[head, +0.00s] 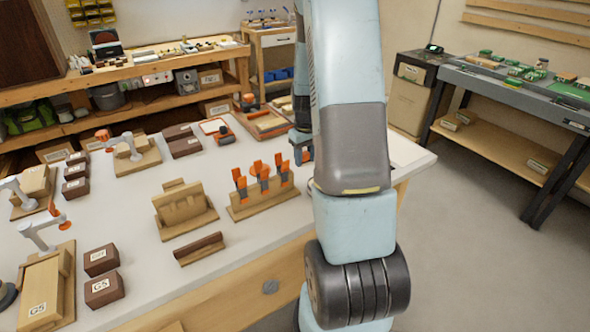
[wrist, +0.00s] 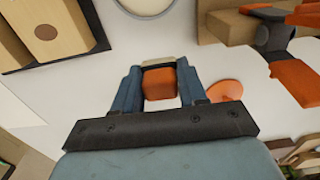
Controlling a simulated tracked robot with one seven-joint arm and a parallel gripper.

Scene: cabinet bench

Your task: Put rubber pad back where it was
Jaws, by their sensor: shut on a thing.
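My gripper (wrist: 160,87) is shut on an orange block-like piece (wrist: 158,83) in the wrist view. A pale and dark edge shows at the piece's far end. It may be the rubber pad, but I cannot tell for sure. In the head view my gripper (head: 304,155) is partly hidden behind my arm, over the right part of the white bench top (head: 330,180). Some orange shows there between the fingers. In the wrist view a flat orange disc (wrist: 225,88) lies on the white surface just right of the fingers.
A wooden rack of orange clamps (head: 262,205) stands left of my gripper. A slotted wooden stand (head: 185,220), dark blocks (head: 103,290) and clamp fixtures (head: 45,290) fill the bench further left. A wooden tray (head: 265,122) lies behind. Bare bench top shows between them.

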